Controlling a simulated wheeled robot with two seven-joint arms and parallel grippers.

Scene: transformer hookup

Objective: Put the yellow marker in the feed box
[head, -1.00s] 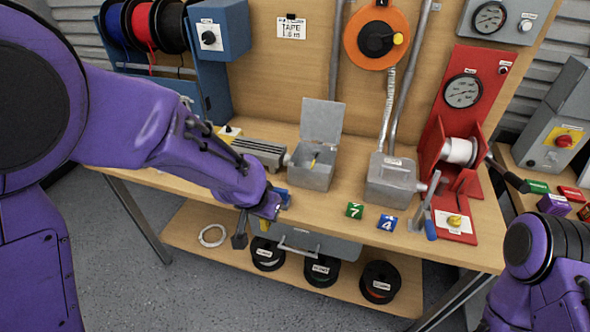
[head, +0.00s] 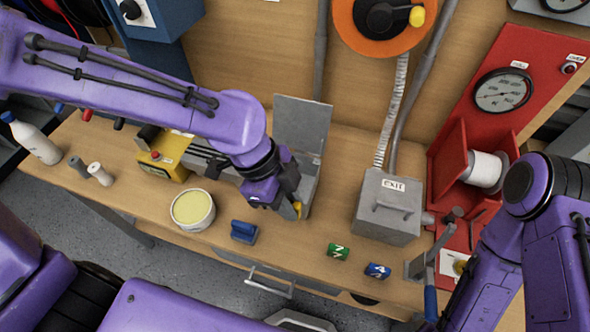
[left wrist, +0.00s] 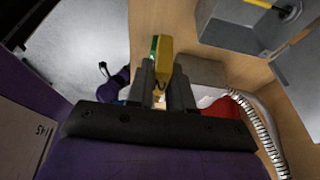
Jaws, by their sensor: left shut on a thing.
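My left gripper (head: 288,203) is shut on the yellow marker (head: 297,210), just in front of the open grey box, which I take to be the feed box (head: 310,185). The box's lid (head: 302,122) stands up at the back. My gripper and wrist hide much of the box, so I cannot tell whether the marker is over its rim. In the left wrist view the yellow marker (left wrist: 165,60), with a green edge, sits between the fingers (left wrist: 160,90). A grey box (left wrist: 235,30) shows at the upper right there. My right arm is at the right; its gripper is out of view.
A grey EXIT box (head: 388,207) stands right of the open box. Green (head: 338,252) and blue (head: 377,271) number blocks lie near the front edge. A blue block (head: 244,232) and a round tub (head: 193,209) are at left. A red winch panel (head: 480,110) stands at right.

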